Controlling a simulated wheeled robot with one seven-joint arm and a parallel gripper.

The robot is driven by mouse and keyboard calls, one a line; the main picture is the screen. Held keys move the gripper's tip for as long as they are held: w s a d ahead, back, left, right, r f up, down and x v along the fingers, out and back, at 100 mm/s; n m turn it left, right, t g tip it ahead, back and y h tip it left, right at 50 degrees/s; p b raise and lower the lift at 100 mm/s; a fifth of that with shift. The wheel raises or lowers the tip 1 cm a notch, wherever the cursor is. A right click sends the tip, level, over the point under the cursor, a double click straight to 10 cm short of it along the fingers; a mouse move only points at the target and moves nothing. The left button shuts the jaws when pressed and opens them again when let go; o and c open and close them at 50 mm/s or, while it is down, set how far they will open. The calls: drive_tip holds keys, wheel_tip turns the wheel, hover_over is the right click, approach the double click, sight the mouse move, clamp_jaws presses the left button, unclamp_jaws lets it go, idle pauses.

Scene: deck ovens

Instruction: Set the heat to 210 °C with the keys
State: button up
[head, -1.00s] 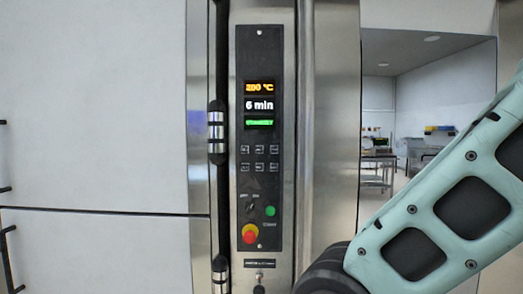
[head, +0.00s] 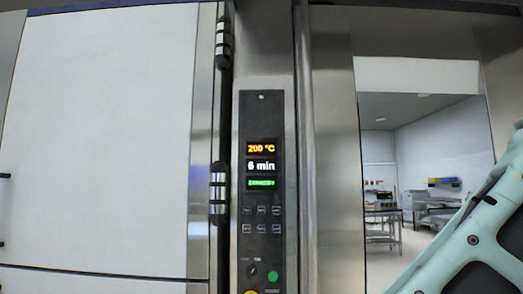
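The black control panel (head: 261,233) stands upright on the steel front of the oven. Its top display (head: 261,149) reads 200 °C in orange. The display below it (head: 261,166) reads 6 min in white, and a green status display (head: 261,183) is under that. Two rows of small keys (head: 262,219) sit below the displays; their markings are too small to read. A green button (head: 272,276) and part of a yellow-ringed knob show near the bottom edge. My pale green arm reaches in from the lower right, but my gripper is outside the picture.
A steel door edge with black and metal hinges (head: 218,187) is left of the panel. A vertical steel bar (head: 304,150) runs right of it. A glass window (head: 420,170) at right shows a room with a work table. The space before the panel looks clear.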

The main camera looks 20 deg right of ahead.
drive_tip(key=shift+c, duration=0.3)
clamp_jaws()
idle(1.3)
